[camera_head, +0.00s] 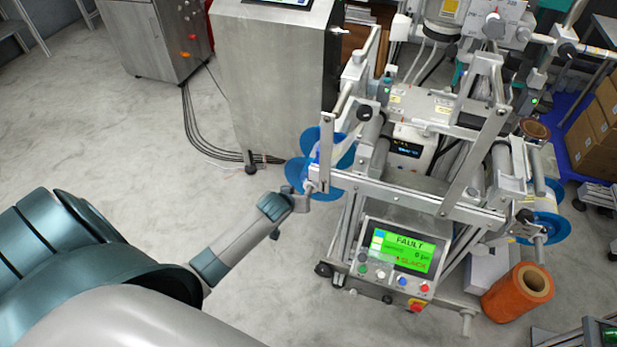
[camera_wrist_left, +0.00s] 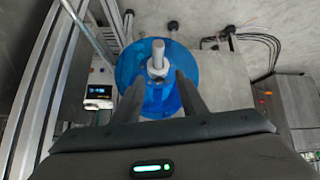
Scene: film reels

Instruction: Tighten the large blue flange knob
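A large blue flange (camera_head: 325,150) with rounded lobes sits on the left end of a machine's roller shaft. In the left wrist view the blue disc (camera_wrist_left: 190,70) fills the upper middle, with a pale shaft end (camera_wrist_left: 158,55) sticking out of it. A blue knob (camera_wrist_left: 161,98) shows at its hub. My left gripper (camera_head: 298,197) is beside the flange in the head view. In the left wrist view its two dark fingers (camera_wrist_left: 160,80) stand apart on either side of the knob. Whether they touch it I cannot tell. My right gripper is not in view.
The machine's panel (camera_head: 396,255) reads FAULT and SLACK on green. Another blue flange (camera_head: 545,215) is on the machine's right side, above an orange roll (camera_head: 518,292). A grey cabinet (camera_head: 270,75) stands behind left, with cables on the floor.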

